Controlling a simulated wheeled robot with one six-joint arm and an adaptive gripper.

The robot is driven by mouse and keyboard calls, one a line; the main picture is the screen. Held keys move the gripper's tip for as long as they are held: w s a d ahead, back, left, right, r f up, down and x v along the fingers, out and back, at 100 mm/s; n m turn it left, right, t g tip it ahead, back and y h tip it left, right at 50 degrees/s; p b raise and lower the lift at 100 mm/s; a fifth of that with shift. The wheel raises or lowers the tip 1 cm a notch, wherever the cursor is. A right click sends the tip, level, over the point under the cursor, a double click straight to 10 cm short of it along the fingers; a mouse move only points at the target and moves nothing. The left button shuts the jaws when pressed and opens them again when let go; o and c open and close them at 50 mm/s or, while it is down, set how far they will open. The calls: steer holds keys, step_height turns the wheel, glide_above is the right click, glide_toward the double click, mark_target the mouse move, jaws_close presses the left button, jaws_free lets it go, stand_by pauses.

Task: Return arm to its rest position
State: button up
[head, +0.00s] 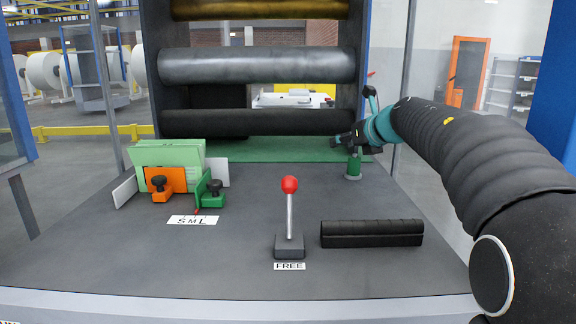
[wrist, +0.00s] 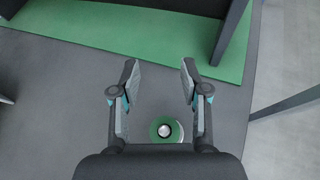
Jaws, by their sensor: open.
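My arm (head: 465,160) reaches in from the right of the head view, extended towards the back of the grey table. My gripper (head: 343,139) is at its far end, at the back right of the table. In the wrist view my gripper (wrist: 159,80) is open with nothing between its fingers. A green round post with a silver top (wrist: 165,130) shows below and between the fingers. The same green post (head: 353,167) stands upright under the gripper in the head view. I cannot tell whether they touch.
A red-knobbed lever (head: 289,186) labelled FREE stands front centre. A black ridged block (head: 371,233) lies to its right. Green sheets (head: 168,155) with orange (head: 163,183) and green clamps (head: 211,187) stand at left. Dark rollers (head: 255,122) span the back above a green strip (head: 270,149).

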step_height(320, 180, down, 3)
steer(key=shift+f, duration=0.1)
step_height(320, 180, up, 5)
steer(key=p, duration=0.3)
steer(key=shift+p, duration=0.3)
steer(key=shift+r, duration=0.2)
